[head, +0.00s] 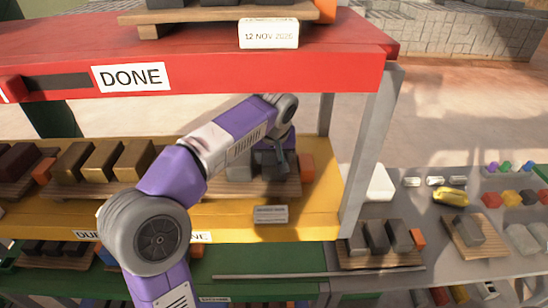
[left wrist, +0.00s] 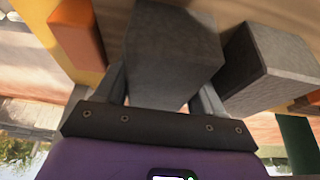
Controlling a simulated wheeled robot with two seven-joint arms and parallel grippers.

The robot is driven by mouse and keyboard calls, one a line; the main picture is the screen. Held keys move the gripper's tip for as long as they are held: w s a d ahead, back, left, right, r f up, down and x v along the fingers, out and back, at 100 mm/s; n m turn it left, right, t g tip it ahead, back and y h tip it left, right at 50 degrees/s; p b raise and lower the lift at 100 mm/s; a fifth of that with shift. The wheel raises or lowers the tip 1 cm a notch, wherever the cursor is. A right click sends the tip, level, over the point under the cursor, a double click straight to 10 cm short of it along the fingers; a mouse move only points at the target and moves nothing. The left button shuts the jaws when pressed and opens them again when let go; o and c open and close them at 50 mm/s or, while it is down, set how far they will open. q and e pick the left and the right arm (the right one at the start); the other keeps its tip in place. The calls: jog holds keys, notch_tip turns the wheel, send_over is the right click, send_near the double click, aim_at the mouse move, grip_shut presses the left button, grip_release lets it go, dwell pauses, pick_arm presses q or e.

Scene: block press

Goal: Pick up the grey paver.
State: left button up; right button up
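My left gripper (head: 275,160) is on the yellow shelf, at the blocks on a wooden board. In the left wrist view, a grey paver (left wrist: 172,55) stands between the two fingers (left wrist: 162,92), with one finger on each side. Whether both fingers press on it cannot be told. A second grey block (left wrist: 268,65) stands to its right, outside the fingers. In the head view the paver at the gripper is partly covered by the gripper, with a lighter grey block (head: 239,167) to its left. My right gripper is not in view.
An orange block (head: 307,167) stands right of the gripper; it also shows in the left wrist view (left wrist: 77,33). The red shelf (head: 230,75) marked DONE is above, and a grey post (head: 368,150) to the right. Brown blocks (head: 105,160) stand left. A grey table (head: 385,210) holds more blocks.

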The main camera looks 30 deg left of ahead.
pick_arm(q)
grip_shut()
jog(key=shift+r, duration=0.2)
